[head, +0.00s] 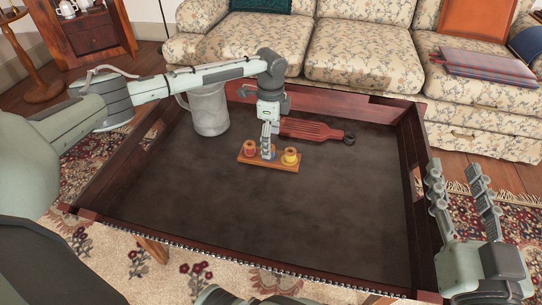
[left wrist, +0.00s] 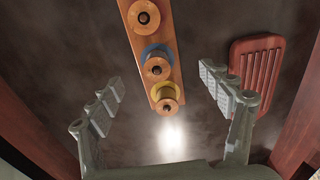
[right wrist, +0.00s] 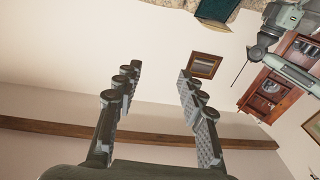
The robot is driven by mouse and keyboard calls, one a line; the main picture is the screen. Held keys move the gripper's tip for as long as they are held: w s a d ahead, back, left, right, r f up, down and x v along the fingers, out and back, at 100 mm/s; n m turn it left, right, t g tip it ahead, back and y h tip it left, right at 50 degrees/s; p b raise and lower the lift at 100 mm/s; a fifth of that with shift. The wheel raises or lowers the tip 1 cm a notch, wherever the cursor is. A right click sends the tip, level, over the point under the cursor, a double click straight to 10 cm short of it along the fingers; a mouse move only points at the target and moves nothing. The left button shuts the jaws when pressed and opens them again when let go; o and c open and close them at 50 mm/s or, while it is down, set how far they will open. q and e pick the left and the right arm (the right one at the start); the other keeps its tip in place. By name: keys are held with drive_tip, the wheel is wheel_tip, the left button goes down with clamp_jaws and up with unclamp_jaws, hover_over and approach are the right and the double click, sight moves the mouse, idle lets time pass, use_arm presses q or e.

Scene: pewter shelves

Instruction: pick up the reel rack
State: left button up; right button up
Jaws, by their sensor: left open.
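The reel rack (head: 268,163) is a small orange-brown wooden bar with red, blue and yellow reels in a row. It lies on the dark tray-like table (head: 200,230). My left gripper (head: 267,145) points down over its middle and partly hides the blue reel. In the left wrist view, the rack (left wrist: 149,45) runs between the two spread fingers, with its yellow end nearest; I see no finger touching it. My right gripper (head: 455,172) is open and empty, raised beyond the table's right edge. Its spread fingers also show in the right wrist view (right wrist: 160,75).
A grey mug (head: 208,110) stands behind and left of the rack. A red slatted paddle (head: 310,130) lies just behind it, also in the left wrist view (left wrist: 257,68). Raised wooden walls edge the table. Its front and right are clear. A floral sofa (head: 365,65) stands behind.

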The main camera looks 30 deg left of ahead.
sight(279, 163)
use_arm(q)
wheel_tip(279, 163, down, 5)
drive_tip(key=shift+s+b, duration=0.15)
drive_tip(key=shift+b, duration=0.4)
drive_tip(key=shift+d+r, duration=0.1)
drive_tip(key=c, duration=1.7)
use_arm(e)
drive_tip(key=r+t, duration=0.1)
drive_tip(key=s+a+r+t+y, duration=0.1)
drive_tip(key=r, duration=0.3)
drive_tip(key=shift+s+a+r+t+y, duration=0.2)
drive_tip(key=shift+s+t+y, duration=0.1)
drive_tip(key=shift+t+y, duration=0.1)
